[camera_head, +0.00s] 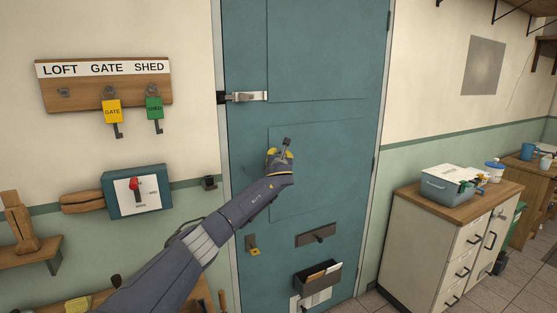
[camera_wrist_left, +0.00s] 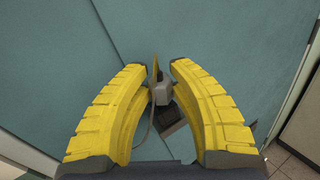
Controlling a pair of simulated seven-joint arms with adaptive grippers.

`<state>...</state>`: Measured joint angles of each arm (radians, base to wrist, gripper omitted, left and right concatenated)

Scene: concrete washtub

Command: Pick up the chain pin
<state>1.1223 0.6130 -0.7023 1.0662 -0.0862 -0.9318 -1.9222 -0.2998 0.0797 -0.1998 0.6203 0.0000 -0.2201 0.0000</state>
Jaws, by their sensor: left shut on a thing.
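My left gripper (camera_head: 280,156) is in front of the teal door, with its yellow fingers closed around a small grey piece (camera_head: 287,143) that sticks up above them. In the left wrist view the curved yellow fingers (camera_wrist_left: 160,82) hold this grey piece, which I take for the chain pin (camera_wrist_left: 160,93). A thin grey cord or chain hangs from it, and a thin brownish part stands at its far side. The fingers hide part of it. My right gripper is not in view.
The teal door (camera_head: 335,95) has a silver latch (camera_head: 245,97) and a dark letter box (camera_head: 318,283). Left on the wall are a key board (camera_head: 105,88) and a red-lever switch box (camera_head: 137,192). A cabinet (camera_head: 440,235) stands at right.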

